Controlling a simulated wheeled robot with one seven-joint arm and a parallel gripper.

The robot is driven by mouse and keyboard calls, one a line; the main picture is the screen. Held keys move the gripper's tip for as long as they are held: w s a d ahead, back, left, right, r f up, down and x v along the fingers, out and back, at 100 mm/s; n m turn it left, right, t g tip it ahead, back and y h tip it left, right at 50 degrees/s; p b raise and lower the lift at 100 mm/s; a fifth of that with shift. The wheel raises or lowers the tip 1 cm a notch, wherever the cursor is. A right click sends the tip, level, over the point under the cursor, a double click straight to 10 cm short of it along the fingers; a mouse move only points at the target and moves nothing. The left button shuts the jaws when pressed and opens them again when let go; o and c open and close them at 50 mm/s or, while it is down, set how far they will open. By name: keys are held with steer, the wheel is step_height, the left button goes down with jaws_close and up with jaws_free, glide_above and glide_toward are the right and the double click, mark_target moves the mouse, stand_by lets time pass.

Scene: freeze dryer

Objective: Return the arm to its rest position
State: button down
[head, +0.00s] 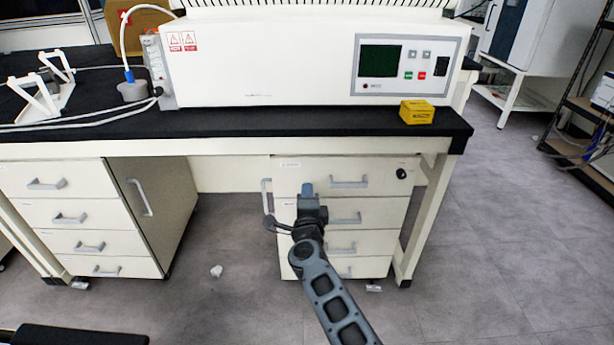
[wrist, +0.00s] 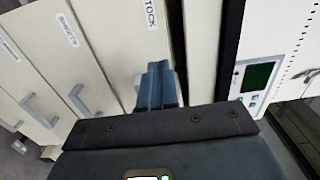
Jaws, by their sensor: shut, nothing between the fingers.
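My arm reaches up from the bottom of the head view, and my gripper (head: 307,188) is in front of the right-hand drawer cabinet (head: 284,215), below the bench top. In the wrist view the gripper's fingers (wrist: 157,88) are together with nothing between them. They point toward the cream cabinet fronts. I cannot tell the exact gap between the fingertips and the cabinet.
A black-topped bench (head: 240,122) carries the freeze dryer (head: 270,60), a yellow box (head: 416,112) near its right front edge and a white rack (head: 45,95) at left. Another drawer cabinet (head: 60,208) stands below left. The floor (head: 480,250) at right is clear.

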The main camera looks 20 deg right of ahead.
steer(key=s+d+r+n+y+p, duration=0.1)
steer(key=s+d+n+p, duration=0.2)
steer(key=s, duration=0.9)
steer(key=s+d+n+y+p, duration=0.15)
steer(key=s+n, duration=0.35)
steer(key=s, duration=0.6)
steer(key=s+d+r+n+y+p, duration=0.15)
steer(key=s+d+n, duration=0.25)
steer(key=s, duration=0.8)
steer(key=s+a+r+n+g+p, duration=0.1)
steer(key=s+r+n+p, duration=0.1)
steer(key=s+r, duration=0.4)
steer(key=s+a+r+n+p, duration=0.2)
steer(key=s+r+n, duration=0.2)
steer(key=s+r, duration=0.3)
steer(key=s+a+r+n+g+p, duration=0.1)
steer(key=s+r+n+p, duration=0.1)
steer(key=s+r, duration=0.5)
steer(key=s+n, duration=0.1)
steer(key=s, duration=0.4)
steer(key=shift+a+g+y, duration=0.3)
steer(key=c, duration=1.8)
jaws_free()
